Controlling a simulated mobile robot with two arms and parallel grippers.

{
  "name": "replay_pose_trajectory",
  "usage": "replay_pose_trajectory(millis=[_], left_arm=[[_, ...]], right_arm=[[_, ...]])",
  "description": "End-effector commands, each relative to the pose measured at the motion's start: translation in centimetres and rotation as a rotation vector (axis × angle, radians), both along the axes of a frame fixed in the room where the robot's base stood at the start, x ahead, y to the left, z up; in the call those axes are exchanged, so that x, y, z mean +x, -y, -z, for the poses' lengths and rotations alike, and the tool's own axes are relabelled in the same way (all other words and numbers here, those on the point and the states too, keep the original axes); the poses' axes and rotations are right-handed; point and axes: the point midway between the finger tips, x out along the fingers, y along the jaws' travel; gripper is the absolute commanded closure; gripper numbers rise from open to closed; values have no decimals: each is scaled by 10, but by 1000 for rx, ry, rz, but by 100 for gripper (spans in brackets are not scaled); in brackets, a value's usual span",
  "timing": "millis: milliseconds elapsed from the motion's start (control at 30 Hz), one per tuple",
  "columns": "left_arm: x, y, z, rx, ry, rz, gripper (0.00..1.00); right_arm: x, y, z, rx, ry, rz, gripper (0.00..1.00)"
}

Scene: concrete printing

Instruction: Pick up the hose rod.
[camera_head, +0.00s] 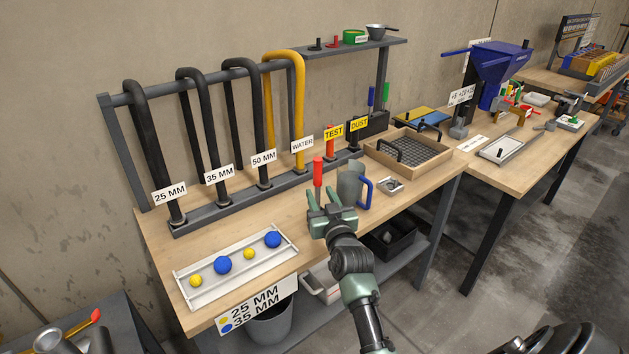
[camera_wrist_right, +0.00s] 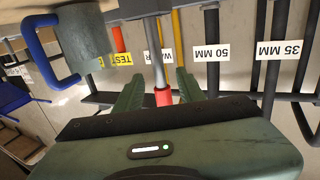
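A rod with a red grip (camera_head: 318,172) and a grey shaft stands at the bench's rear half, beside a grey metal jug; I take it as the hose rod. My right gripper (camera_head: 331,200) is open just in front of it, and its fingers hide the lower part. In the right wrist view the red grip (camera_wrist_right: 163,97) shows between the two spread fingers (camera_wrist_right: 158,85), with visible gaps on both sides. Whether a finger touches it I cannot tell. My left gripper is not in view.
A grey jug with a blue handle (camera_head: 351,186) stands close right of my gripper. A rack with black hoses (camera_head: 188,140) and a yellow hose (camera_head: 297,90) is behind. A white tray (camera_head: 238,270) with balls lies left. A sieve box (camera_head: 408,152) is right.

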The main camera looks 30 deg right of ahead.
Motion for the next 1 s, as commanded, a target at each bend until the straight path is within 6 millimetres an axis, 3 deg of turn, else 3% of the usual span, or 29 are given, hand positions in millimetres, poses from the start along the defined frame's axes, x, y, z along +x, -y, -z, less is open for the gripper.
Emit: replay_pose_trajectory(millis=[333,533,833,1000], left_arm=[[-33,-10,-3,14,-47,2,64],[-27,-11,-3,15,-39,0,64],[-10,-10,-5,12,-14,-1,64],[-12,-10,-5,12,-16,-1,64]], right_arm=[[40,13,-1,0,-1,0,61],[61,20,1,-1,-1,0,61],[64,21,2,0,-1,-1,61],[64,21,2,0,-1,0,100]])
